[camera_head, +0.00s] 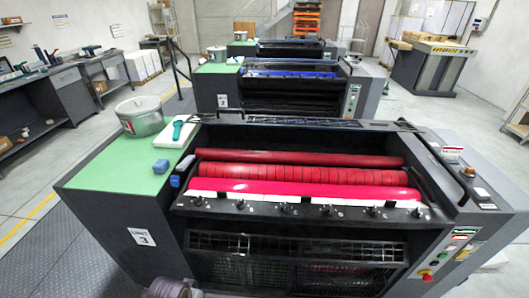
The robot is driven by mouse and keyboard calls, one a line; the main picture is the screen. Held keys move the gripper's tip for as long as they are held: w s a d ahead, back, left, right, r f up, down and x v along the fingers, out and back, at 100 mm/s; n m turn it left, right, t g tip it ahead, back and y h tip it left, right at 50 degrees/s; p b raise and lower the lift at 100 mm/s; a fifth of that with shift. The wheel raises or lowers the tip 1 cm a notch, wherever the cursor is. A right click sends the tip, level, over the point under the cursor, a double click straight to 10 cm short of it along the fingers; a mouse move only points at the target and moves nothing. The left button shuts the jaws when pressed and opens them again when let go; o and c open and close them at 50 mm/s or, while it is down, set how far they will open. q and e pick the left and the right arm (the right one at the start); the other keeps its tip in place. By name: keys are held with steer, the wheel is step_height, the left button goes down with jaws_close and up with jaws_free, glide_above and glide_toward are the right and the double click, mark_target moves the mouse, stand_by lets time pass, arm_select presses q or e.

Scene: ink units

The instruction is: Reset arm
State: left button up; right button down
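Neither of my grippers can be made out in the head view. The nearest ink unit (150,237), labelled Unit 3, fills the foreground, with red ink rollers (300,175) across its middle. On its green top (115,175) stands a grey pot (143,122). A white pad (166,140) with a teal-handled tool (178,130) lies beside the pot. A small blue block (161,166) sits nearer the front, and another blue piece (175,181) is at the roller edge. A rounded purple-grey thing (172,289) is cut off at the bottom edge; I cannot tell what it is.
Two more units stand behind, one with blue rollers (290,74). A control panel (450,250) with coloured buttons is at the right front. Workbenches (60,85) line the left. Open floor (420,105) lies at the right, and a dark floor mat (40,250) at the left.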

arm_select(q)
steer(key=s+f+g, duration=0.1)
steer(key=s+f, duration=0.2)
steer(key=f, duration=1.1)
steer(key=s+f, duration=0.4)
steer(key=f, duration=0.9)
steer(key=s+a+f, duration=0.2)
steer(key=s+f, duration=0.6)
steer(key=s, duration=0.2)
steer(key=s+a+f+g, duration=0.1)
steer(key=s+a+f, duration=0.1)
steer(key=s+f, duration=0.6)
steer(key=shift+s+a+f+b, duration=0.2)
steer(key=shift+s+b, duration=0.2)
steer(key=shift+s, duration=0.45)
steer(key=shift+c, duration=0.5)
